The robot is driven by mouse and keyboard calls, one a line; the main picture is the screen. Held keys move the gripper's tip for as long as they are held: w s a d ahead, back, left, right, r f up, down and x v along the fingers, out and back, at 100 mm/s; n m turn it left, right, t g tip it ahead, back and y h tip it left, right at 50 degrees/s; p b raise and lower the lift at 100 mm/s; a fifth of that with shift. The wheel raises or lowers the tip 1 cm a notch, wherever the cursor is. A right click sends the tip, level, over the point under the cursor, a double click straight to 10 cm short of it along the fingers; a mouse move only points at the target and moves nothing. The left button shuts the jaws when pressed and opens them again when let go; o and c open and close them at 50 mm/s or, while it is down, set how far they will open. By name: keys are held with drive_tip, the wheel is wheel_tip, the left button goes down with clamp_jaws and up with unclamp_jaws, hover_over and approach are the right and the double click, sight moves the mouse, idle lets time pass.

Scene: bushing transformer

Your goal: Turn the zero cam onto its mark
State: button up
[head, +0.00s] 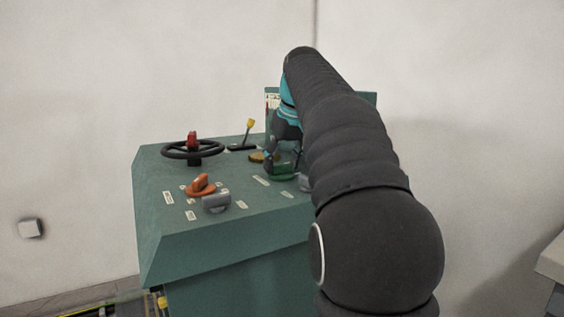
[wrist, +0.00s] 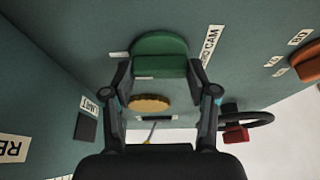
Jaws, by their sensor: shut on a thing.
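The zero cam is a green knob with a raised grip bar and a round base (wrist: 160,46), seen in the wrist view at upper centre. It also shows in the head view (head: 281,173), partly hidden behind my arm. A white label reading "CAM" (wrist: 212,45) is beside it on the right, and a small white tag (wrist: 118,54) is on its left. My gripper (wrist: 160,70) has one finger at each end of the green bar and is shut on it. In the head view my gripper (head: 272,158) is over the knob. I cannot make out the knob's exact mark.
A brass disc (wrist: 150,103) lies between my fingers, close to the knob. The sloped green console (head: 160,225) also carries a black handwheel (head: 180,151), a yellow-tipped lever (head: 249,128), an orange knob (head: 200,186) and a grey knob (head: 216,202).

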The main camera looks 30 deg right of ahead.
drive_tip(key=shift+f, duration=0.1)
drive_tip(key=o, duration=1.2)
drive_tip(key=shift+c, duration=0.2)
drive_tip(key=v, duration=1.2)
